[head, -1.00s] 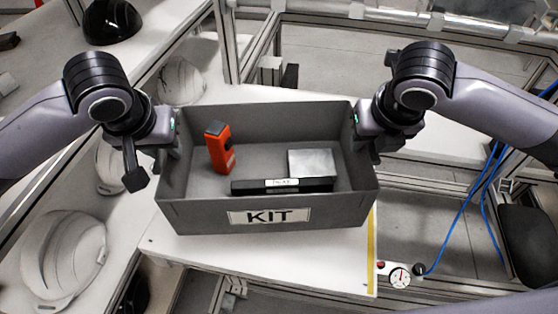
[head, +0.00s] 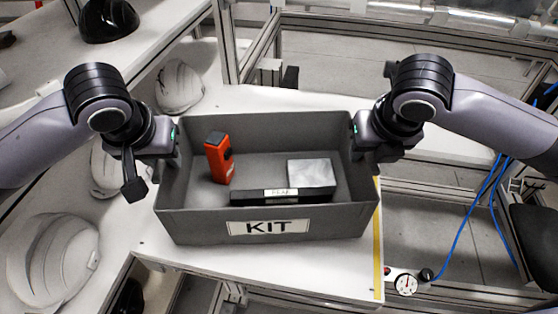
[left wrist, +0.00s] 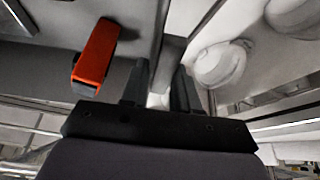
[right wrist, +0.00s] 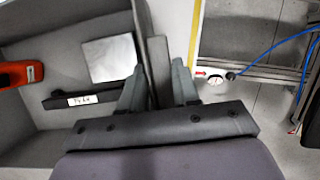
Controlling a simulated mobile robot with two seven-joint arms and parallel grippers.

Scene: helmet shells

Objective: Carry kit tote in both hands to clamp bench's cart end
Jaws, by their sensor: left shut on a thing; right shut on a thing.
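The grey kit tote (head: 190,222) with a "KIT" label is in the middle of the head view, over the white bench top. My left gripper (head: 172,150) is shut on its left wall, and my right gripper (head: 362,142) is shut on its right wall. In the left wrist view the fingers (left wrist: 160,88) straddle the wall; in the right wrist view the fingers (right wrist: 158,88) do too. Inside lie an orange tool (head: 218,160), a silver block (head: 312,172) and a dark labelled bar (head: 250,195). I cannot tell whether the tote's base touches the bench.
The white bench (head: 235,262) has a yellow stripe (head: 378,250) near its right edge. A gauge (head: 405,284) and blue hose (head: 465,215) lie beyond it. White helmet shells (head: 52,258) stand at left, a black one (head: 108,20) at upper left.

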